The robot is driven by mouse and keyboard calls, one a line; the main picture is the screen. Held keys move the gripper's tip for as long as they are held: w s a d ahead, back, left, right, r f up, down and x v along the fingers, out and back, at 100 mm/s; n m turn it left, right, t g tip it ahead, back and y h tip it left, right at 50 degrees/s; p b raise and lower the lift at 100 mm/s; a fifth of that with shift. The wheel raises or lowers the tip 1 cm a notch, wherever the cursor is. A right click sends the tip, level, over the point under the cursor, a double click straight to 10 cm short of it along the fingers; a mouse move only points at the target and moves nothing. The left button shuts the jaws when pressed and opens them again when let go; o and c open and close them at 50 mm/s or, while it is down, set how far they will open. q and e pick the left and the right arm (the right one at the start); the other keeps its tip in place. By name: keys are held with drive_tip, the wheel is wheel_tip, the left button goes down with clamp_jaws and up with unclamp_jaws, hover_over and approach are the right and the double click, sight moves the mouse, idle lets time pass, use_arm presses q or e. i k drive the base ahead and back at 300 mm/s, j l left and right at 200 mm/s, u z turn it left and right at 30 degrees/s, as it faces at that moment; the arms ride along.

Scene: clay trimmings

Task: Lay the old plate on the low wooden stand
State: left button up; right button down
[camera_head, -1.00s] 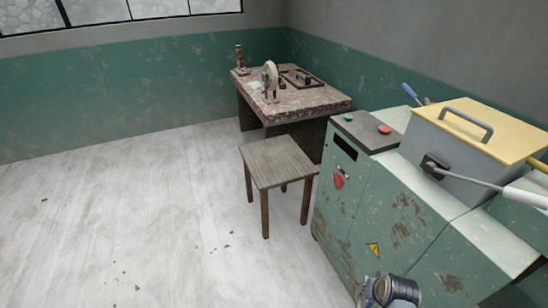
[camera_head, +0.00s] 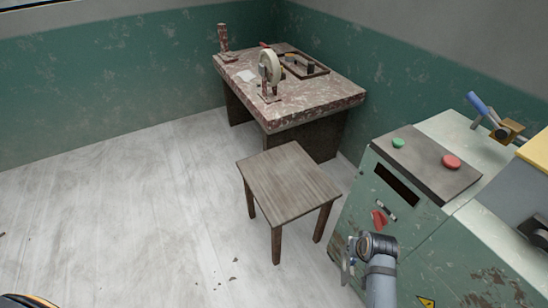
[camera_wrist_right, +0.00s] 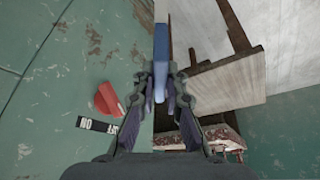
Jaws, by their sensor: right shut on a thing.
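The low wooden stand (camera_head: 288,180), a square stool-like piece with a bare grey-brown top, is in the middle of the head view. It also shows in the right wrist view (camera_wrist_right: 245,60) at the upper right. In the wrist view my right gripper (camera_wrist_right: 161,92) is shut on a narrow blue thing (camera_wrist_right: 161,45) that runs up from between the fingertips. It may be the old plate seen edge-on, but I cannot tell. In the head view my right arm rises at the lower middle, right of the stand; the fingertips are hidden. My left gripper is not in view.
A worn green machine (camera_head: 440,240) stands close right of the stand, with a red switch (camera_head: 379,218) on its side. A stone-topped table (camera_head: 310,100) with several tools stands behind the stand. The floor (camera_head: 120,220) to the left is open, with small crumbs.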

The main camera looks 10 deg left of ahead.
sight(297, 183)
drive_tip(key=i+j, duration=1.15)
